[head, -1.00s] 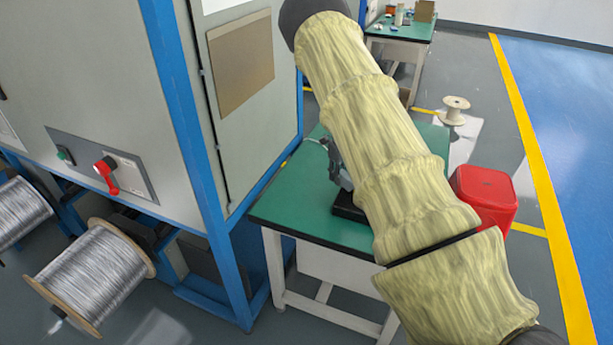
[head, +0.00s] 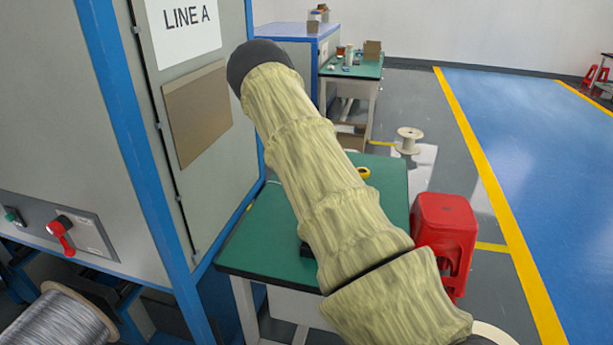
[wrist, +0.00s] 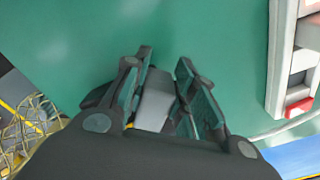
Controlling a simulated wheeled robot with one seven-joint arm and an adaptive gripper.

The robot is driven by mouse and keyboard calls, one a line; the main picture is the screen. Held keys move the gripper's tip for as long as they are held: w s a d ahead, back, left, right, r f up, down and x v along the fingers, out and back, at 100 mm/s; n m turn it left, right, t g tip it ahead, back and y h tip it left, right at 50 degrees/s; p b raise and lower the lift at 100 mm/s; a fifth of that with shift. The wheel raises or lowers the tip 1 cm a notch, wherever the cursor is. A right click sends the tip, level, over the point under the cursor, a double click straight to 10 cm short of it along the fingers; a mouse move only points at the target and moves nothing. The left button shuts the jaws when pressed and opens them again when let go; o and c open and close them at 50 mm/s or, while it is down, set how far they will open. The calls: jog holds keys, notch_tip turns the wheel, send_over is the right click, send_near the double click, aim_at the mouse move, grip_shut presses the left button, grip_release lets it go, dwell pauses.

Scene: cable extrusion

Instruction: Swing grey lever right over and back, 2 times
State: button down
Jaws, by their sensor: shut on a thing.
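The grey lever (wrist: 155,105) shows in the wrist view as a flat grey piece between my gripper's (wrist: 165,66) two fingers. The fingers are closed on it from both sides. A small yellow bit shows at its lower end. In the head view my sleeved arm hides the gripper and the lever. Only a dark corner of a base (head: 306,250) shows beside the arm on the green table (head: 262,240).
A white and grey unit with a red part (wrist: 299,107) is at the wrist view's right. Wires (wrist: 28,130) lie at its left. In the head view, a machine cabinet (head: 205,190) stands left of the table. A red stool (head: 445,225) stands right of it.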

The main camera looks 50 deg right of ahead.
jog(key=c, duration=1.2)
grip_release()
jog(key=shift+o, duration=0.2)
jog(key=shift+r, duration=0.1)
notch_tip(320, 180, up, 12)
jog(key=shift+f, duration=0.1)
